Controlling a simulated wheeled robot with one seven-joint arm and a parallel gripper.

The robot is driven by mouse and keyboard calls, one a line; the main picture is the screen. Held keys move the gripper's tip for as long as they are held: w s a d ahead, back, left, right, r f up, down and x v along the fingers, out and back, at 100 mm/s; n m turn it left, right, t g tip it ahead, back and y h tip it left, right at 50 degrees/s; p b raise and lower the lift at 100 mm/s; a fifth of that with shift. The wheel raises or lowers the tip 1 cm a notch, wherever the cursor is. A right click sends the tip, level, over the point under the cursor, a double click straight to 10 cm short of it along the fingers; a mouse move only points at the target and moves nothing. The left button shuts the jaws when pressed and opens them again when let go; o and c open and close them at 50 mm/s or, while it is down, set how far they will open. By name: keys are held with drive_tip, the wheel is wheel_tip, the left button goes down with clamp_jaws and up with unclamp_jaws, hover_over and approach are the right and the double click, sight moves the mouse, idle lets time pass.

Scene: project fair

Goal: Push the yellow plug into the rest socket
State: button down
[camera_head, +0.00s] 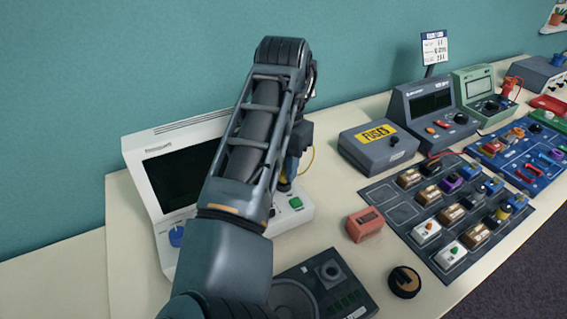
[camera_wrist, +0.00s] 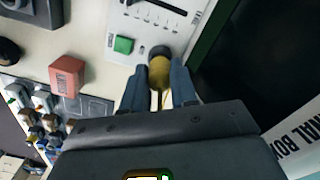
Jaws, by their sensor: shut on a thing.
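The yellow plug (camera_wrist: 160,76) is between the two fingers of my gripper (camera_wrist: 161,66) in the wrist view, and the gripper is shut on it. The plug's far end meets a dark round part at the panel of the white instrument (camera_wrist: 176,18). I cannot tell whether that is the plug's own collar or the rest socket, nor how deep the plug sits. In the head view, my arm covers much of the white instrument (camera_head: 163,137), and only a little yellow shows by the gripper. A thin yellow cable (camera_head: 309,160) loops beside it.
A green button (camera_head: 296,202) is on the white instrument's panel close to the gripper. A grey fuses box (camera_head: 377,148) and a component board (camera_head: 402,215) stand to the right.

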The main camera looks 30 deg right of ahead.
drive_tip(key=shift+f, duration=0.5)
idle(0.4)
drive_tip(key=shift+c, duration=2.2)
unclamp_jaws()
drive_tip(key=shift+r, duration=0.1)
drive_tip(key=shift+c, duration=0.2)
drive_tip(key=shift+w+r, duration=0.1)
drive_tip(key=shift+r, duration=0.25)
drive_tip(key=shift+o, duration=0.8)
drive_tip(key=shift+r+p, duration=0.5)
drive_tip(key=shift+p, duration=0.05)
drive_tip(key=shift+r+p, duration=1.55)
drive_tip(key=shift+r, duration=1.5)
drive_tip(key=shift+s, duration=0.2)
